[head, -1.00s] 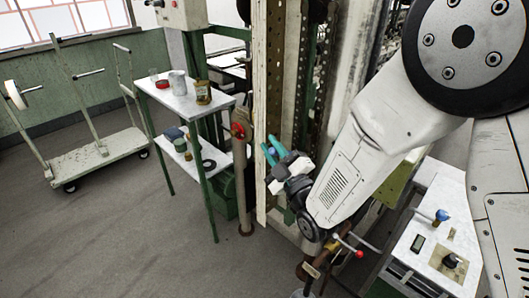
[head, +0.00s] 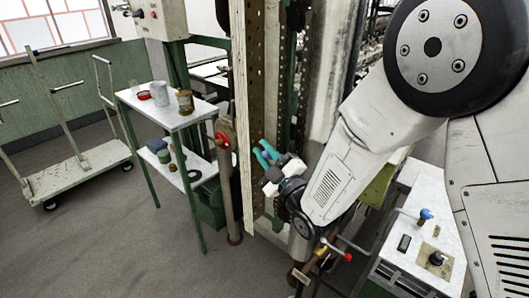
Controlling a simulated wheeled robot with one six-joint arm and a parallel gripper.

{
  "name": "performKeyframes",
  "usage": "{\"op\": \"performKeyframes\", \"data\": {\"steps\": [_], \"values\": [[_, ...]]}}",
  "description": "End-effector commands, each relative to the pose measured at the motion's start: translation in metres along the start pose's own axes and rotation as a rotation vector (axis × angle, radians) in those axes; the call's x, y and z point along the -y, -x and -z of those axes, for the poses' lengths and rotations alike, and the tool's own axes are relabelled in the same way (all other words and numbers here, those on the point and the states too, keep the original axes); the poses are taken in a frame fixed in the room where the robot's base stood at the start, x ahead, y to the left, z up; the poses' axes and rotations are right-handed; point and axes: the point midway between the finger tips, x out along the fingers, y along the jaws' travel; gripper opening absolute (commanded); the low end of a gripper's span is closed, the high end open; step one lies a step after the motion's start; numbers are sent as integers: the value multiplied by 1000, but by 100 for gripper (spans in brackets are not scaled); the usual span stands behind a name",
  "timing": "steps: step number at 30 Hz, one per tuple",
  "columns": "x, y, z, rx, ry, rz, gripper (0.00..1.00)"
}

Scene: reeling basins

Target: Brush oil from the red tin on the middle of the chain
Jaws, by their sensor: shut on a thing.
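The red tin (head: 144,95) is low and round and lies on the upper top of a small table at the left. My gripper (head: 266,152), with teal fingers, is in the middle of the head view, in front of the tall machine frame. It is well to the right of the tin and apart from it. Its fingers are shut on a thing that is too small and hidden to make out. I cannot pick out the chain for sure among the dark machine parts.
A two-level table (head: 184,118) carries a grey can (head: 159,93), a brown jar (head: 185,101) and items below. A pale post (head: 244,120) and a pipe with a red valve (head: 222,138) stand near my gripper. A lever console (head: 420,262) is at right. Floor at left is clear beside a cart (head: 80,170).

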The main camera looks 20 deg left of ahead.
Motion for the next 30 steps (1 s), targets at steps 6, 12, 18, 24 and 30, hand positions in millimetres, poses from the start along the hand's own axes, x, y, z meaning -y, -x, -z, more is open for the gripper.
{"op": "performKeyframes", "data": {"steps": [6, 12, 18, 24, 30], "values": [[-1, -1, -2, 0, 0, 0, 0], [-4, -2, -6, 1, 0, -1, 0], [-6, -2, -9, 1, 0, -1, 0], [-8, -4, -12, 0, 0, -1, 0], [-9, -4, -11, -1, 0, -1, 0]]}}
